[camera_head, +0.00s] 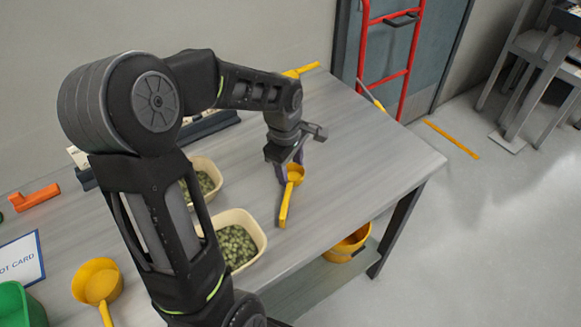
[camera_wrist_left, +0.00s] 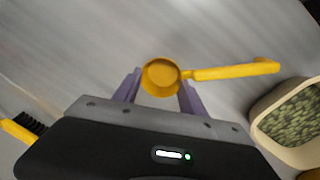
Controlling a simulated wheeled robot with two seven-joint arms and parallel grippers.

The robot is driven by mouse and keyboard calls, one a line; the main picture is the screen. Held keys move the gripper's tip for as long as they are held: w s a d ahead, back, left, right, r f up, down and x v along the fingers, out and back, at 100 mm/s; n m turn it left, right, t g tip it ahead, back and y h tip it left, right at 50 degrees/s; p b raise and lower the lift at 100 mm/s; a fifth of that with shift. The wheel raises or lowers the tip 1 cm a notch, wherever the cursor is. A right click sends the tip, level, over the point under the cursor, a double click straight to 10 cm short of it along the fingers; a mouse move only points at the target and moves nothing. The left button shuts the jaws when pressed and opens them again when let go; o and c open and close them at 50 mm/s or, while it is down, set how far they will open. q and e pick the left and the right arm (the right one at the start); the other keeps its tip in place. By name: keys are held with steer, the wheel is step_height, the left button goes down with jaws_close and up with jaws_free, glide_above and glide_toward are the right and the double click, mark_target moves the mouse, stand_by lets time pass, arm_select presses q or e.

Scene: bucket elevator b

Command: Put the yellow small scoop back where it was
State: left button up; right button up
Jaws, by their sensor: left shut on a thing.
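The small yellow scoop (camera_head: 286,196) is at the right part of the grey table in the head view, its handle toward the front. My left gripper (camera_head: 293,174) is over the table and shut on the scoop's round cup. In the left wrist view the scoop (camera_wrist_left: 162,77) has its cup between the two purple fingers (camera_wrist_left: 160,88) and its handle reaching right. I cannot tell whether the scoop touches the table. A larger yellow scoop (camera_head: 97,283) lies at the front left. My right gripper is not in view.
Two cream tubs of green pellets, the nearer (camera_head: 262,239) and the farther (camera_head: 212,165), stand left of the scoop. A yellow bucket (camera_head: 347,245) is below the table. A yellow-handled brush (camera_wrist_left: 18,130) lies left in the wrist view. The table's right end (camera_head: 400,160) is clear.

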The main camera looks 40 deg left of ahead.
arm_select(q)
steer(key=shift+f+b, duration=0.55)
steer(key=shift+f, duration=0.05)
steer(key=o, duration=1.4)
steer(key=shift+o, duration=0.2)
steer(key=shift+s+r, duration=0.2)
steer(key=shift+r, duration=1.1)
steer(key=shift+s+r, duration=0.15)
steer(key=shift+r, duration=1.1)
steer(key=shift+s+r, duration=0.2)
steer(key=shift+r, duration=1.1)
